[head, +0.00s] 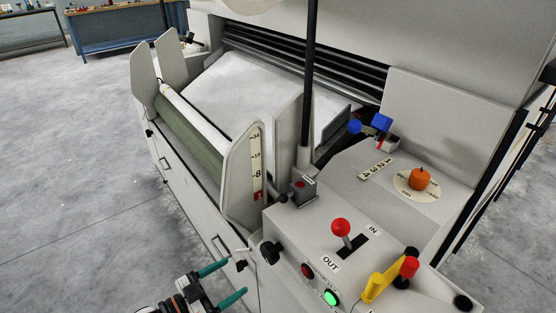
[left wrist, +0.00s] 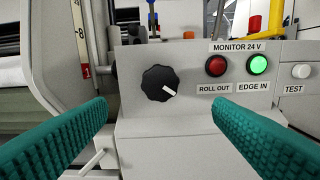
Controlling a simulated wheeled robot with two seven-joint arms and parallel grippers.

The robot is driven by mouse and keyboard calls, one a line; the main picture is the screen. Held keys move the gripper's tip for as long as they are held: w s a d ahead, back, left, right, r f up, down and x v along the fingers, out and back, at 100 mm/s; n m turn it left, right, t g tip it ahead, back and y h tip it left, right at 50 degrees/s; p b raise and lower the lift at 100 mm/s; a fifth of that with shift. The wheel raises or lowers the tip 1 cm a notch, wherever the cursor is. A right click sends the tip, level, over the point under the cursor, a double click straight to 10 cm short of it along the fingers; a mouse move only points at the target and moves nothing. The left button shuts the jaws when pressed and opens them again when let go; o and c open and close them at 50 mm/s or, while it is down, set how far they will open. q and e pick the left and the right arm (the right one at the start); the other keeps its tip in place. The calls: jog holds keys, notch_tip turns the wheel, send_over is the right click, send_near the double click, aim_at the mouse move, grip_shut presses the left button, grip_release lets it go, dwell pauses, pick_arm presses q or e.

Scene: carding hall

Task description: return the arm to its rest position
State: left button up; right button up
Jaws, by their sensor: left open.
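My left gripper (head: 222,284) shows at the bottom of the head view, with its two green fingers apart and nothing between them. It is in front of the carding machine (head: 285,262), left of its control panel. In the left wrist view the open green fingers (left wrist: 160,128) frame a black knob (left wrist: 160,83) with a white pointer mark on the machine's front face. The fingers do not appear to touch the knob. My right gripper is in neither view.
The panel carries a red-balled lever (head: 341,228) between IN and OUT, a lit green button (head: 331,297), a red button (head: 307,271), a yellow handle (head: 378,284) and an orange knob (head: 419,177). A roller (head: 190,138) lies left. Grey floor (head: 80,180) is clear at left.

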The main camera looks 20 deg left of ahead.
pick_arm(q)
jog(key=s+a+f+n+g+y, duration=0.1)
jog(key=a+f+n+y, duration=0.15)
jog(key=f, duration=0.65)
jog(key=s+a+f+n+g+y, duration=0.1)
jog(key=a+f+y, duration=0.3)
jog(key=f, duration=0.5)
jog(key=s+a+f+n+g+y+p, duration=0.1)
jog(key=s+a+f+g+y, duration=0.15)
jog(key=s+f, duration=0.65)
jog(key=s+d+f+g+y, duration=0.1)
jog(key=s+d+f+g, duration=0.3)
jog(key=s+f, duration=0.3)
jog(key=s+d+f+n+g+y, duration=0.1)
jog(key=s+d+f+g, duration=0.3)
jog(key=s, duration=1.1)
notch_tip(320, 180, down, 3)
jog(key=shift+s+f+g+p, duration=0.2)
jog(key=shift+s+g+p, duration=0.15)
jog(key=shift+s, duration=0.05)
